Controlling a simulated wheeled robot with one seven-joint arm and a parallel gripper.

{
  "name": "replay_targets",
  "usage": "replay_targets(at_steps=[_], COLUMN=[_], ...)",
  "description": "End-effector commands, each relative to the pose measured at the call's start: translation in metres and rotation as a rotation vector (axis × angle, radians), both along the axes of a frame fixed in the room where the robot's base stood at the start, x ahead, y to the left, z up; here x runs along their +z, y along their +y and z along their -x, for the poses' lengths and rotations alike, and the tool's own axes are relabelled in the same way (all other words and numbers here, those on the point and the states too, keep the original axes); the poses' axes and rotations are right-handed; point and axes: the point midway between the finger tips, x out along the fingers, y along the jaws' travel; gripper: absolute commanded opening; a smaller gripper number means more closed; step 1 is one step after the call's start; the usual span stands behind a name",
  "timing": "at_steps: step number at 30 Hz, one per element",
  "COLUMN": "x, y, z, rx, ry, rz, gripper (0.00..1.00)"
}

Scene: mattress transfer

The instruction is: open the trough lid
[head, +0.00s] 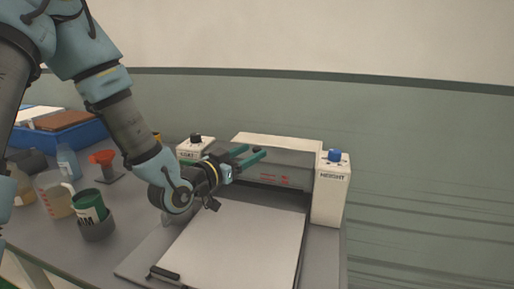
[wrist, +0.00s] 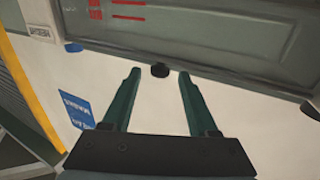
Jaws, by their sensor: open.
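The trough lid (head: 285,180) appears to be the grey panel with red markings between the two white posts of the machine. In the wrist view, the lid (wrist: 225,40) fills the upper part, its long edge running across the picture. A small dark knob (wrist: 160,70) shows at that edge. My gripper (head: 255,152) is in front of the machine, with its green fingers reaching over the lid area. In the wrist view, my gripper (wrist: 160,74) is open, with the knob between its fingertips and a gap on each side. My wrist hides the lid's left part in the head view.
The right post (head: 331,190) carries a blue knob; the left post (head: 194,150) has a black one. A pale flat plate (head: 240,240) lies in front.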

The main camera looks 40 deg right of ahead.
Motion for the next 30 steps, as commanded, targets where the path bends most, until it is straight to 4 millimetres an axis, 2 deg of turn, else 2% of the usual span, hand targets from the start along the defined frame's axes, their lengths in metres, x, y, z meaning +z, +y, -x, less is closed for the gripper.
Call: replay_targets(at_steps=[3,7,18,30], x=[0.002,0.001,-0.001,0.0], y=[-0.017,-0.028,-0.032,-0.032], z=[-0.003,-0.005,-0.006,-0.006], rx=[-0.001,0.0,0.0,0.0], ry=[0.002,0.002,0.0,0.0], rz=[0.0,0.0,-0.001,0.0], gripper=[0.59,0.59,0.58,0.13])
